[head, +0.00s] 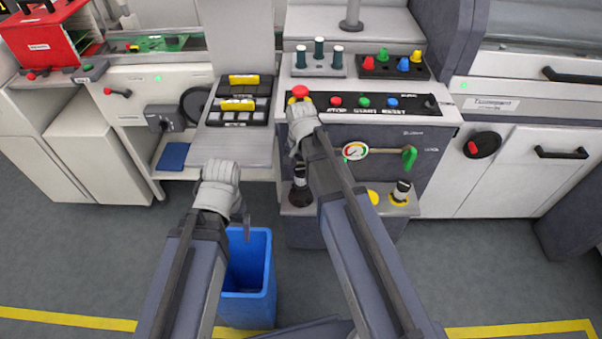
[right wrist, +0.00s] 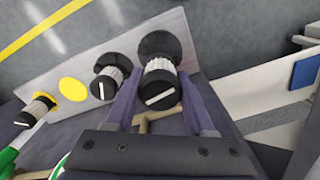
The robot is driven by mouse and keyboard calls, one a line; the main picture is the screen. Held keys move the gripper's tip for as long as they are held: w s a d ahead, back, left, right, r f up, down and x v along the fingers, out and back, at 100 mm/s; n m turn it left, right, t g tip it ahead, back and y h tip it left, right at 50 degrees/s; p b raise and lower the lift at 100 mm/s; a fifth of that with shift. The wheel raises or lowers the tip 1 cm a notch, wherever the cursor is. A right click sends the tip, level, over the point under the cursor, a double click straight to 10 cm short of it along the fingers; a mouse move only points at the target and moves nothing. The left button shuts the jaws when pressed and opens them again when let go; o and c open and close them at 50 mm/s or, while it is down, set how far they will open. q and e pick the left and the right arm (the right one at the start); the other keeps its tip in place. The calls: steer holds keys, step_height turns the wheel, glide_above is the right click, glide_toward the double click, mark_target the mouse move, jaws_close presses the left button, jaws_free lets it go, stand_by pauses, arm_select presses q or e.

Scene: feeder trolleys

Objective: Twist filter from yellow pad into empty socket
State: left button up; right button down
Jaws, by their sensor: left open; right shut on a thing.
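My right gripper (right wrist: 160,92) is shut on a filter (right wrist: 159,82) with a pale ribbed body and a black cap with a white line. The held filter stands at a black socket (right wrist: 158,43) at one end of the ledge; I cannot tell how deep it sits. In the head view the right gripper (head: 299,168) is above that left-end socket. A second filter (right wrist: 109,82) stands beside it in a dark socket. A bare yellow pad (right wrist: 73,91) and another filter (right wrist: 40,108) on a yellow pad follow. My left gripper (head: 245,218) is open and empty.
The grey ledge (head: 408,208) projects low from the machine front. A blue bin (head: 262,275) stands below my left gripper. A gauge (head: 355,150) and green valve handle (head: 409,157) sit above the ledge. A button panel (head: 420,105) lies higher.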

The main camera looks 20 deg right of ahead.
steer(key=shift+f+b, duration=3.05)
steer(key=shift+f, duration=0.25)
steer(key=n, duration=0.4)
steer(key=shift+n, duration=1.5)
steer(key=n, duration=0.3)
jaws_free()
